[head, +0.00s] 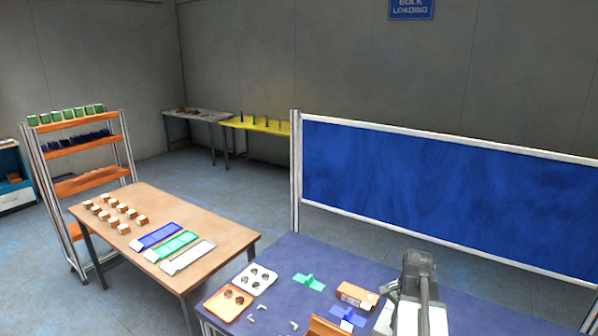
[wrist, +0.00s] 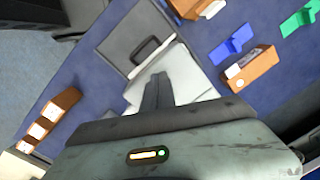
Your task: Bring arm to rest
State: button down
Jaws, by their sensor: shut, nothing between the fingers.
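My gripper (wrist: 157,82) shows in the wrist view as dark fingers held together, with nothing between them. It is above the blue-topped table (wrist: 110,88), over a pale grey and white piece whose nature I cannot make out. In the head view my grey arm stands at the lower right, in front of the table (head: 300,258); the fingertips cannot be made out there.
An orange box with a white label (wrist: 249,68), a blue holder (wrist: 232,44) and a green holder (wrist: 300,20) lie nearby. An orange tray (head: 228,303) and a white tray (head: 255,279) are further left. A blue partition (head: 450,195) stands behind the table.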

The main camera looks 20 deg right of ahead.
jog(key=w+a+n, duration=0.3)
jog(key=a+n, duration=0.3)
jog(key=a, duration=0.6)
jog(key=w+a+n, duration=0.3)
jog(key=a+n, duration=0.2)
jog(key=a, duration=0.7)
jog(key=w+a+n, duration=0.3)
jog(key=a+n, duration=0.3)
jog(key=a, duration=0.6)
notch_tip(320, 180, down, 11)
jog(key=s+b, duration=0.2)
jog(key=b, duration=0.9)
jog(key=shift+f+g+h, duration=0.15)
jog(key=shift+g+h, duration=0.15)
jog(key=shift+g, duration=0.1)
jog(key=shift+d, duration=0.1)
